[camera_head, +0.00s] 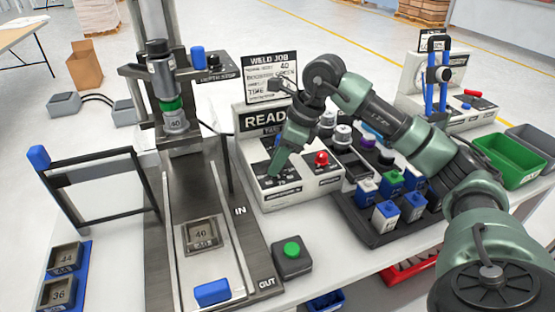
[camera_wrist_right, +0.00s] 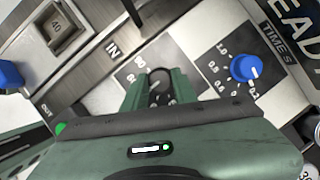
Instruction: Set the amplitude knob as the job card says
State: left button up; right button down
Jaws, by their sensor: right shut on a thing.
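The weld unit (camera_head: 328,185) stands mid-table with a sign reading READ, its end hidden by my arm. My right gripper (camera_head: 274,172) reaches down onto its sloped front panel. In the right wrist view my right gripper (camera_wrist_right: 160,92) is shut on a dark knob (camera_wrist_right: 159,88), with dial marks such as 80 and 90 around it. The knob's pointer is hidden between the fingers, so I cannot tell its setting. The job card (camera_head: 270,80), headed WELD JOB, stands behind the unit; 40 is legible, other lines are too small or covered. My left gripper is not in view.
A blue knob (camera_wrist_right: 245,68) on a 0.2 to 1.0 scale sits beside the held knob. A red button (camera_head: 321,158) is on the unit. The press rail (camera_head: 165,215) and green button (camera_head: 292,250) are nearby. A black tray (camera_head: 372,235) holds several coloured blocks.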

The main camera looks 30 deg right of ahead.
jog(key=shift+r, duration=0.1)
dwell(0.3)
jog(key=c, duration=1.1)
grip_release()
jog(key=v, duration=0.7)
jog(key=shift+s+d+r, duration=0.1)
jog(key=shift+d+r, duration=0.1)
jog(key=shift+r, duration=0.15)
